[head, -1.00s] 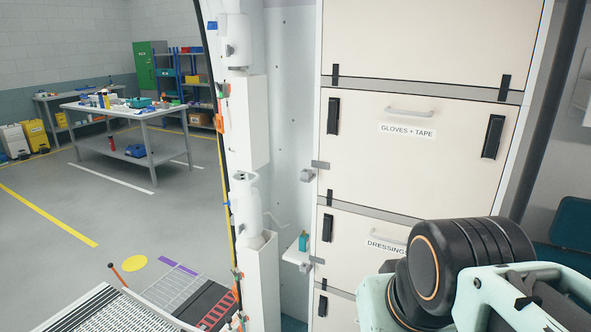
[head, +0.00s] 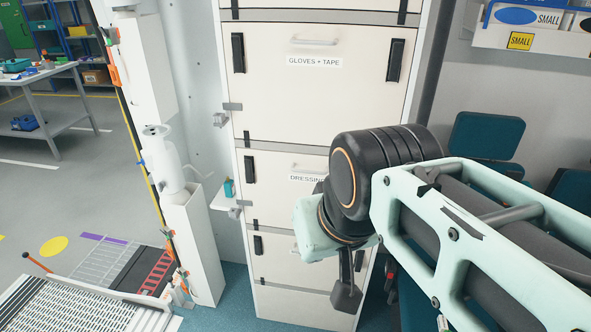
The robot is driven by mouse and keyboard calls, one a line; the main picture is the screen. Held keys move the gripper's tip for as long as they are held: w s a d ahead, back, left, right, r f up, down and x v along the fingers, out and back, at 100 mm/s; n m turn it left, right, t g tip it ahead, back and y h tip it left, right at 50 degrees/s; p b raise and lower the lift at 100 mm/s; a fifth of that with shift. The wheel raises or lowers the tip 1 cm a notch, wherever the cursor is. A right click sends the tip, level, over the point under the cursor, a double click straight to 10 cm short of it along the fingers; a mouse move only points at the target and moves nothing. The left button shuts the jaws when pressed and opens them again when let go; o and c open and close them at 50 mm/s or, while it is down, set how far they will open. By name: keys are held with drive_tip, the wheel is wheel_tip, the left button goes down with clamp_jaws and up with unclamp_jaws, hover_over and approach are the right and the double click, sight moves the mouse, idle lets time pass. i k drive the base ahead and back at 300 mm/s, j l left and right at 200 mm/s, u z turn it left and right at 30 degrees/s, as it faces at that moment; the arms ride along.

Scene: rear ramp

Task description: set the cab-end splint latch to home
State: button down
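A tall cream cabinet (head: 300,100) has drawer fronts labelled "GLOVES + TAPE" and, partly covered by my arm, "DRESSIN...". Black upright latches sit at the left (head: 238,52) and right (head: 395,61) of the gloves drawer, and smaller dark latches at the left of the lower fronts (head: 249,169). No front in view carries a readable splint label, so I cannot tell which latch is the splint one. My arm crosses from the right, in front of the lower cabinet. A dark part of my gripper (head: 346,294) hangs below it; its fingers cannot be made out clearly.
A small white shelf (head: 226,200) with a teal bottle (head: 229,188) juts out left of the cabinet. A white post (head: 190,235) and the ramp (head: 85,305) lie further left. Teal seats (head: 487,142) and a bin labelled "SMALL" (head: 525,17) are at the right.

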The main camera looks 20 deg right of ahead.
sight(357, 267)
drive_tip(key=z, duration=0.9)
drive_tip(key=i, duration=0.3)
